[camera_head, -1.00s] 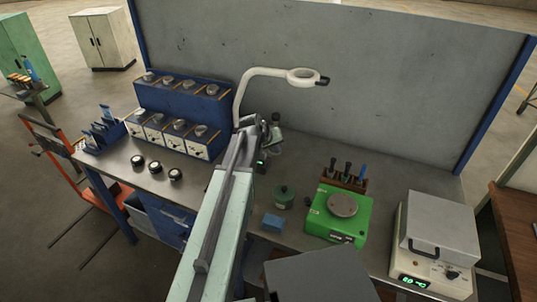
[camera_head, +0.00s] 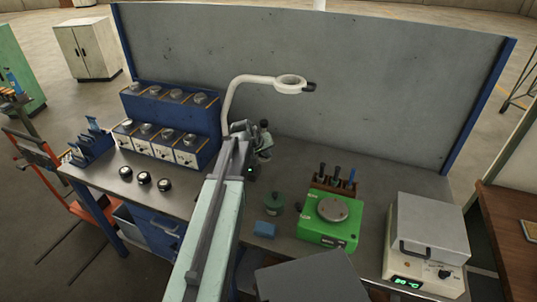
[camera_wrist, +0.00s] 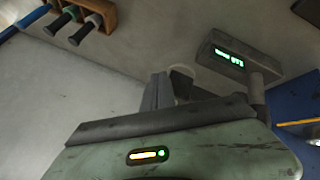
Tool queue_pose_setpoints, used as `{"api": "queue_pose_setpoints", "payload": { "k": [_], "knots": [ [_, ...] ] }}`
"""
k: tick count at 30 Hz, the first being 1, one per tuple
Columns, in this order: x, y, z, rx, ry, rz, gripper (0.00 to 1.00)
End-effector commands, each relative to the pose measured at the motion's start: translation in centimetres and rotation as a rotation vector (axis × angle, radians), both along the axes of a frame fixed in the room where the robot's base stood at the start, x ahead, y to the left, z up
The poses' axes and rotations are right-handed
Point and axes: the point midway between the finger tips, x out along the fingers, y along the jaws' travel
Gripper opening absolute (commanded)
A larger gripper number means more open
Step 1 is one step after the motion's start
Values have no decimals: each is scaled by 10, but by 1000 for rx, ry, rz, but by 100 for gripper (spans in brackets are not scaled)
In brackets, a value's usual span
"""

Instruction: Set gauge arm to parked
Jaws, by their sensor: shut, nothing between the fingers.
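The gauge stand (camera_head: 264,141) is a small dark device with a pale upper part on the bench, just right of my arm's end in the head view. My arm hides part of it, and its gauge arm's position cannot be made out. In the wrist view a grey readout with green digits (camera_wrist: 232,57) stands on a post at upper right. My gripper (camera_wrist: 160,88) shows its grey fingers close together, empty, beside a pale round part near the readout. In the head view my gripper (camera_head: 240,128) is at the gauge stand; contact cannot be told.
A green hotplate (camera_head: 328,220), tool rack (camera_head: 334,183), green pot (camera_head: 273,203), blue block (camera_head: 265,229) and white furnace (camera_head: 425,245) stand right. A grey panel (camera_head: 340,80) backs the bench.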

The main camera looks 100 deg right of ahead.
Motion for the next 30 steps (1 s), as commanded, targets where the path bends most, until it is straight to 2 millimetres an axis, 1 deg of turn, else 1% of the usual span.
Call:
{"api": "queue_pose_setpoints", "payload": {
  "k": [5, 7, 9, 15, 18, 22, 30],
  "knots": [
    [15, 23, 2, -1, -1, 5, 0],
    [23, 36, 2, 1, -1, 7, 0],
    [19, 46, 28, 1, -1, 2, 0],
    [18, 76, 67, 3, -2, 2, 0],
    [17, 86, 79, 2, -3, 4, 0],
    [17, 92, 83, 3, -2, 5, 0],
    [17, 91, 81, 4, -1, 6, 0]
  ]
}}
